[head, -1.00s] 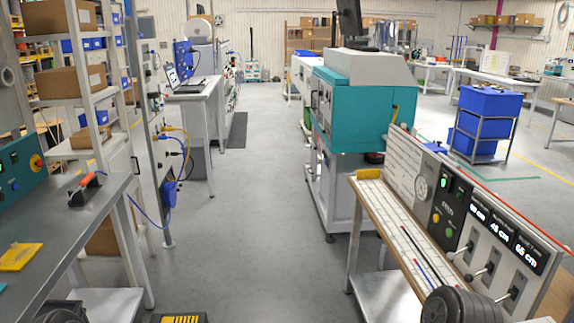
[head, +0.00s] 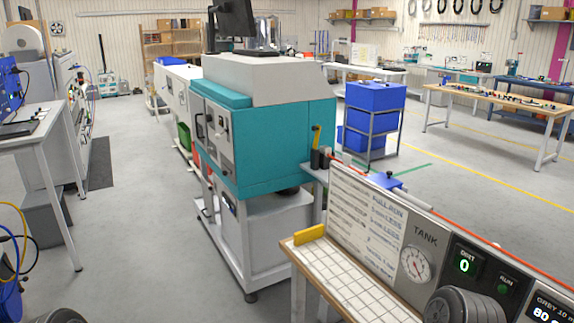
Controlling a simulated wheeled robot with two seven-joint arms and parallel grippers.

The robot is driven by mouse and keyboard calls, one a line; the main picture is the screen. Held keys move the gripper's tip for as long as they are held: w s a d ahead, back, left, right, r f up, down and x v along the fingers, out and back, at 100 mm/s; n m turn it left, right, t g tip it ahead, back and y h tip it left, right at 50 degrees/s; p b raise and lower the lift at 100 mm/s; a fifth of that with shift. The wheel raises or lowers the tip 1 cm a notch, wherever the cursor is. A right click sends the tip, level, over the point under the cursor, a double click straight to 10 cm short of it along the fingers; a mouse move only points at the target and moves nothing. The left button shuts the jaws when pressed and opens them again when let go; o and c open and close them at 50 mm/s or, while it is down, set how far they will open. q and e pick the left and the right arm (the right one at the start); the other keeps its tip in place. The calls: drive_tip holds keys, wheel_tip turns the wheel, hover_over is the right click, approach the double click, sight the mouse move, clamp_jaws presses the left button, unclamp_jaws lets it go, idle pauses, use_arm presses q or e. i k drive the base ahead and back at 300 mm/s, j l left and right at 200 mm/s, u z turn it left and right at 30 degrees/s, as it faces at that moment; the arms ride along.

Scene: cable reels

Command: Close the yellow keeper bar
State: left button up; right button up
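A small yellow bar (head: 316,137) stands up, slightly tilted, from a black holder (head: 319,158) just right of the teal machine, at the far end of the bench with the red line along its top. It looks like the keeper bar in a raised position, but it is small and its hinge and latch cannot be made out. Neither of my grippers shows. A dark ribbed part of my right arm is at the bottom right, and a bit of my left arm is at the bottom left.
The teal and white machine (head: 262,145) stands mid-view. A sloped panel with a tank gauge (head: 415,263) and a white gridded bench top (head: 345,287) with a yellow end block (head: 310,234) fill the near right. Blue bins (head: 375,97) stand behind. Open floor (head: 150,190) lies left of the machine.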

sight(317, 128)
drive_tip(key=i+j+z, duration=0.45)
drive_tip(key=i+j, duration=0.15)
drive_tip(key=i+j+z, duration=0.25)
drive_tip(key=j, duration=0.3)
drive_tip(key=i+j, duration=1)
drive_tip(key=j, duration=0.15)
drive_tip(key=i+j+z, duration=0.2)
drive_tip(key=z, duration=1.35)
drive_tip(key=k+l, duration=0.05)
drive_tip(key=l, duration=0.05)
